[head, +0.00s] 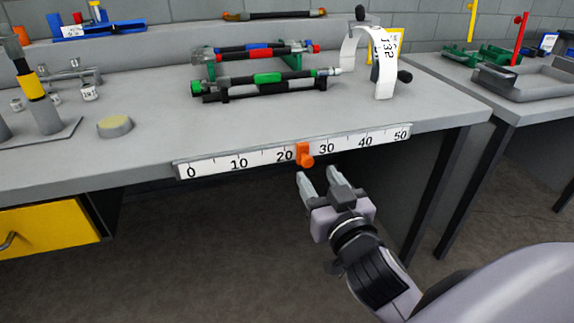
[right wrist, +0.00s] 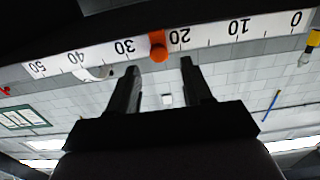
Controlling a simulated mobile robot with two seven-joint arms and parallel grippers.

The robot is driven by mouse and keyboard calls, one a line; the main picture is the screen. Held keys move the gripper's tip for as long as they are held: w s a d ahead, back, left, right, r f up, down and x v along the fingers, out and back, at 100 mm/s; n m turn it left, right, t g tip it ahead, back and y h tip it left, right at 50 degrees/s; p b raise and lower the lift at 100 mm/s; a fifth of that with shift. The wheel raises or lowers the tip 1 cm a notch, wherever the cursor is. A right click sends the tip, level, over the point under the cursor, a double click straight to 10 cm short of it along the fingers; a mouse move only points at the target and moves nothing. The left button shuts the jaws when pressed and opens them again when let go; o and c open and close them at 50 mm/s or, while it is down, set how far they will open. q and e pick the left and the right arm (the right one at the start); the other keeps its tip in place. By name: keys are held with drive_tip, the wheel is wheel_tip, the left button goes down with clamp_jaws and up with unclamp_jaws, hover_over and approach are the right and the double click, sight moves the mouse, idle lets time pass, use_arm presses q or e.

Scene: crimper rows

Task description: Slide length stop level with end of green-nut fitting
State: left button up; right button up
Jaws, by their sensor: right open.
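The orange length stop (head: 305,154) sits on the white ruler (head: 235,162) along the bench's front edge, between the 20 and 30 marks, nearer 20. It also shows in the right wrist view (right wrist: 158,45). The green nut (head: 197,88) is at the left end of a dark hose (head: 245,87) lying on the bench behind the ruler. My right gripper (head: 319,178) is open and empty in front of and just below the stop. In the right wrist view, its fingertips (right wrist: 159,67) lie to either side of the stop, apart from it. My left gripper is out of view.
Behind the hose are more hoses with red and blue parts on a green rack (head: 210,68). A white curved strip (head: 353,50) and a crimper-like device stand to the right. A yellow drawer (head: 50,230) is at lower left.

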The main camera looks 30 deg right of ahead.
sight(309, 163)
drive_tip(key=shift+x, duration=3.4)
clamp_jaws()
